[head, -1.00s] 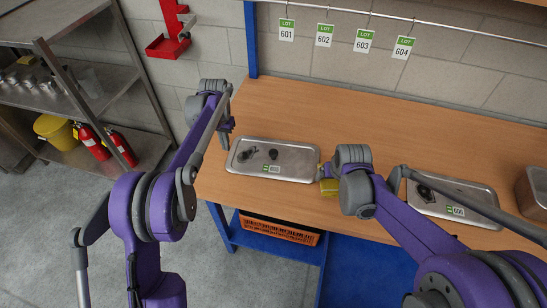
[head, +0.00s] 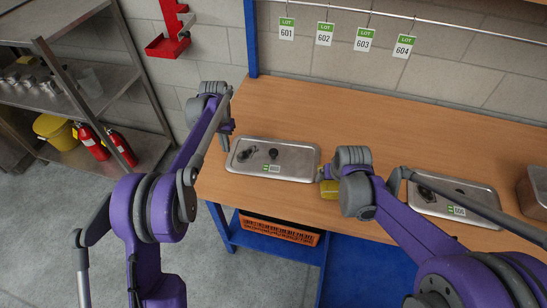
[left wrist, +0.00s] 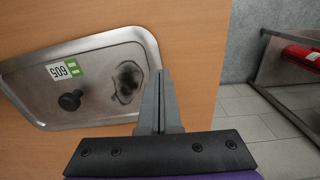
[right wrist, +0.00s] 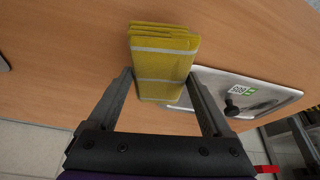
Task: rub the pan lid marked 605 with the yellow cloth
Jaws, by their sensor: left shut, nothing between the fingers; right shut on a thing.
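The pan lid marked 605 (head: 296,157) lies flat on the wooden table, with a black knob and a dark smudge; it also shows in the left wrist view (left wrist: 103,112), where its label reads 605. My left gripper (left wrist: 160,78) is shut and empty, close to the lid's smudged end; in the head view it is at the lid's left end (head: 226,138). My right gripper (right wrist: 160,80) is shut on the folded yellow cloth (right wrist: 165,62). The cloth also shows in the head view (head: 330,189), just right of the lid. My right arm partly hides the right fingers there.
Another lid (head: 480,205) lies to the right, partly behind my right arm, with a metal pan (head: 535,190) at the edge. Lot tags (head: 324,34) hang from a rail above. The back of the table is clear. An orange crate (head: 280,230) sits below.

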